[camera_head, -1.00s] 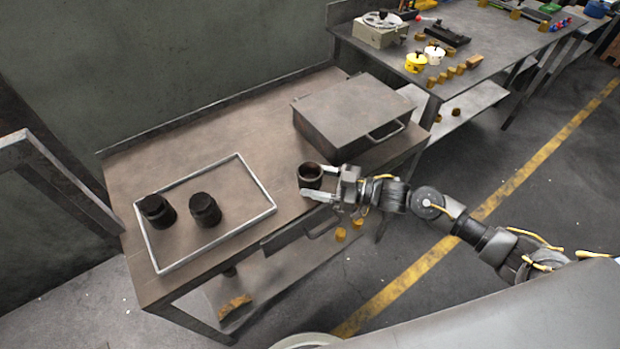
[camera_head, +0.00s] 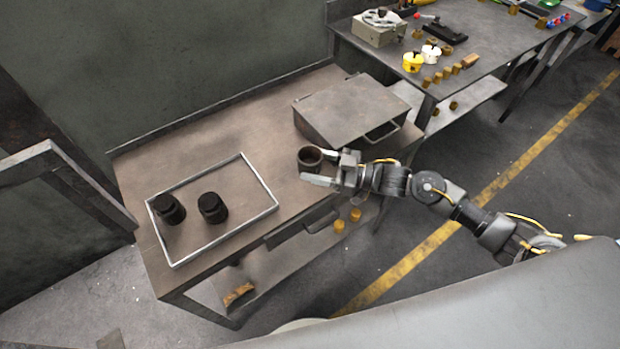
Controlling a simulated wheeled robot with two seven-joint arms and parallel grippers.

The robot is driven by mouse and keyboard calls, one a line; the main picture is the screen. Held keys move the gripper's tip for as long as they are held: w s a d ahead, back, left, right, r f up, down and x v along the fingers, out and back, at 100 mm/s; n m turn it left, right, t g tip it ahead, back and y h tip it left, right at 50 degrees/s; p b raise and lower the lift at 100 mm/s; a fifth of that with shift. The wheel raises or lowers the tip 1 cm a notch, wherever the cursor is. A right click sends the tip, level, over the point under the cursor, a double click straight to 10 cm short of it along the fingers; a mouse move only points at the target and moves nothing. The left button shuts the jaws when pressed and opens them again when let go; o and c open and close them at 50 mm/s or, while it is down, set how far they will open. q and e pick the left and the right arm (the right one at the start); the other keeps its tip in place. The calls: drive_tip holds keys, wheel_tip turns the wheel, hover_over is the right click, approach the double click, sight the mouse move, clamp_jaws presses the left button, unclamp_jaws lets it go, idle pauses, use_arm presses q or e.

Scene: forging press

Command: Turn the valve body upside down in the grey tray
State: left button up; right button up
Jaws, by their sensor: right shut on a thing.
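A dark hollow cylinder with an open round top (camera_head: 310,158) is at the right part of the worn table, between the tray and the metal box; I take it for the valve body. My right gripper (camera_head: 324,168) is shut on it from the right, one finger on its far side and one on its near side. It looks upright; whether it touches the table is hard to tell. The grey tray (camera_head: 222,234) with a thin light rim lies to the left and holds two dark capped cylinders (camera_head: 167,208) (camera_head: 213,207). My left gripper is not in view.
A grey metal box with a handle (camera_head: 352,105) stands just behind the held cylinder. The tray's right part and the table (camera_head: 240,125) behind it are bare. A second table (camera_head: 480,45) with small parts stands at the back right.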

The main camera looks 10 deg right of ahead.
drive_tip(key=shift+r, duration=0.2)
wheel_tip(320, 180, up, 9)
drive_tip(key=p, duration=0.8)
drive_tip(key=shift+f, duration=0.1)
drive_tip(key=m+p, duration=0.8)
drive_tip(key=m, duration=0.1)
